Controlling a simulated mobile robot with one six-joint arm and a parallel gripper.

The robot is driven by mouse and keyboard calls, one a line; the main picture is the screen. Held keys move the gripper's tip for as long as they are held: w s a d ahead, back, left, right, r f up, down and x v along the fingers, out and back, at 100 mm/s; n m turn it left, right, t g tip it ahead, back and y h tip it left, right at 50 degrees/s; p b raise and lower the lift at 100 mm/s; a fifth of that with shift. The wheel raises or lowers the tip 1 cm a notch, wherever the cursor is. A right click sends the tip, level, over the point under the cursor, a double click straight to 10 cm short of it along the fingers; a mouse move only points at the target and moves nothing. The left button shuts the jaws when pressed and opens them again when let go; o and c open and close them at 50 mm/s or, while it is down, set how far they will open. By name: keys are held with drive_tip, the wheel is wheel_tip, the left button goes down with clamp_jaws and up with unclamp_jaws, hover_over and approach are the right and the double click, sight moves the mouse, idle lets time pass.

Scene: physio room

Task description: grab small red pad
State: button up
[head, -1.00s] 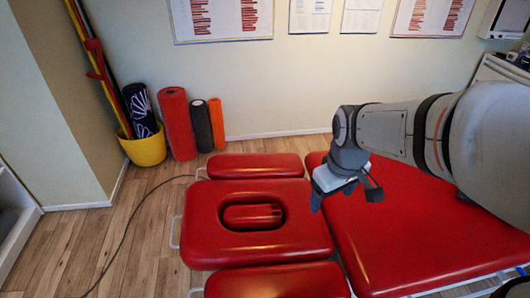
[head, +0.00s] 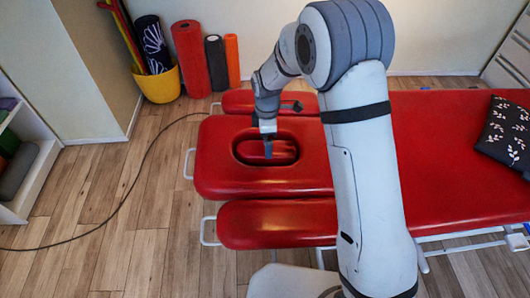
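The small red pad (head: 286,151) lies in the oval opening of the red headrest section (head: 222,160) of the treatment table. My gripper (head: 268,150) points down over the left part of this opening, and its fingertip overlaps the pad in the picture. I see the gripper edge-on, so the gap between its fingers does not show. Whether it touches the pad cannot be told. My arm covers the right part of the headrest section.
Red side cushions (head: 270,223) flank the headrest. The long red table top (head: 455,160) extends right, with a dark patterned cushion (head: 504,134) on it. Foam rollers (head: 190,60) and a yellow bucket (head: 158,84) stand by the wall. A cable (head: 128,200) crosses the wooden floor.

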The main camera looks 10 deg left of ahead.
drive_tip(key=f, duration=0.5)
drive_tip(key=shift+w+a+f, duration=0.1)
drive_tip(key=shift+w+f, duration=0.05)
drive_tip(key=shift+w, duration=0.05)
drive_tip(key=shift+c, duration=0.2)
drive_tip(key=c, duration=1.1)
